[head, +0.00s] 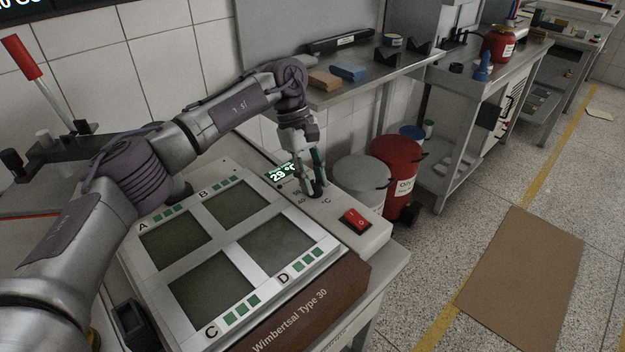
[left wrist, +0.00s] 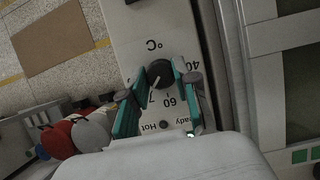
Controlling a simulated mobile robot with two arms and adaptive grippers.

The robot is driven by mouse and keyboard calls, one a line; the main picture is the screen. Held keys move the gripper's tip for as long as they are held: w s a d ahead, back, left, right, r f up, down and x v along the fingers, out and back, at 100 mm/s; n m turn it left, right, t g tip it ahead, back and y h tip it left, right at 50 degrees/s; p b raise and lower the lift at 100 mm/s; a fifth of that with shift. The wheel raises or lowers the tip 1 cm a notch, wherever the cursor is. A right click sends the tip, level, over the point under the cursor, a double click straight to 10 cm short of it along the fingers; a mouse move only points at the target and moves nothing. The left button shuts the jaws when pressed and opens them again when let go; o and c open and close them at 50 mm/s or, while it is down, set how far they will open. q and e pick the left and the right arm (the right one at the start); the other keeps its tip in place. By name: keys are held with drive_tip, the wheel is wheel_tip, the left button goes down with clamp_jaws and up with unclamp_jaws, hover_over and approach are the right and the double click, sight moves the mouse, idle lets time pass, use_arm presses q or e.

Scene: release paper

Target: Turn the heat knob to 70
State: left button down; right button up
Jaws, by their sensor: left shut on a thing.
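The heat knob is a dark round dial (left wrist: 161,72) on the pale control panel (left wrist: 120,22). In the left wrist view, printed numbers around it include 40 and 60, with a 7 partly covered by a finger. A light pointer line on the knob slants down-left, roughly toward the 7. My left gripper (head: 312,186) reaches down over the panel in the head view. Its teal fingers are shut on the knob from both sides, as the left wrist view (left wrist: 160,78) shows. The display (head: 282,173) reads 29 °C. My right gripper is out of view.
A red rocker switch (head: 355,219) sits on the panel right of the knob. The hotplate's four dark squares (head: 240,205) lie in front. A grey-lidded bin (head: 361,172) and a red drum (head: 397,165) stand behind. A shelf (head: 375,80) with small blocks is beyond.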

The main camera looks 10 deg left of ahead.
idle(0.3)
use_arm(q)
drive_tip(key=c, duration=0.9)
unclamp_jaws()
drive_tip(key=shift+o, duration=0.2)
drive_tip(key=shift+r, duration=0.1)
drive_tip(key=v, duration=1.2)
